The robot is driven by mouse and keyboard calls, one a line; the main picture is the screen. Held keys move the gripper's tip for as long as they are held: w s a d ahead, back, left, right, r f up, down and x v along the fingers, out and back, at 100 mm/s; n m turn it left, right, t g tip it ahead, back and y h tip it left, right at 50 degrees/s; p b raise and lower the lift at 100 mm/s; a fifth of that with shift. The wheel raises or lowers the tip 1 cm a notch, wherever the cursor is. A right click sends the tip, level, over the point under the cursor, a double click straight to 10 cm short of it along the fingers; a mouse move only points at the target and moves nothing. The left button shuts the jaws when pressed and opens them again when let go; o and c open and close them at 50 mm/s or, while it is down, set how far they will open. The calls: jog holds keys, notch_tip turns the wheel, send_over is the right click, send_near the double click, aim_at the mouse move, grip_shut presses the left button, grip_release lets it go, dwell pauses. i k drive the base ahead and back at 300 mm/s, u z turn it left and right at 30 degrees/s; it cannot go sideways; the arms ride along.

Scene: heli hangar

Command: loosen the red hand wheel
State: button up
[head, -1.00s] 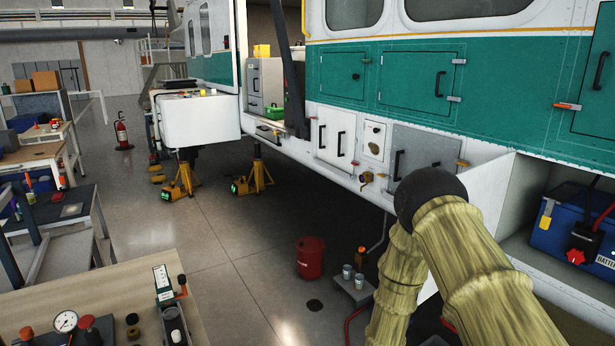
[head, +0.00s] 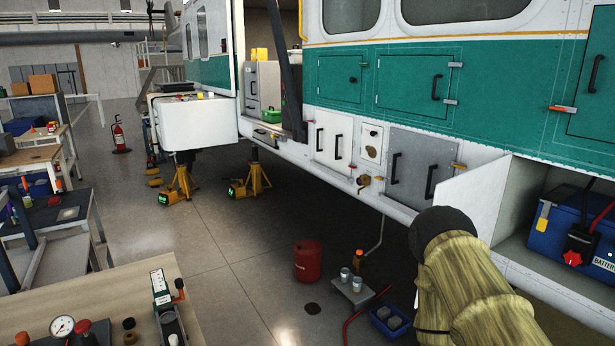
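A red star-shaped knob (head: 572,259) shows on a black fitting in front of a blue battery box in the open bay at the right. I cannot tell for sure which of these is the red hand wheel. My arm, in a tan ribbed sleeve with a dark rounded joint, rises at the lower right, in front of the fuselage. My gripper is outside the picture.
The white open door panel (head: 474,197) juts out beside the bay. On the floor stand a red can (head: 307,261), a grey platform (head: 353,291) with small cans, and a blue bin (head: 389,320). A workbench (head: 105,292) fills the lower left.

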aim_at(571, 258)
jog(key=z, duration=1.55)
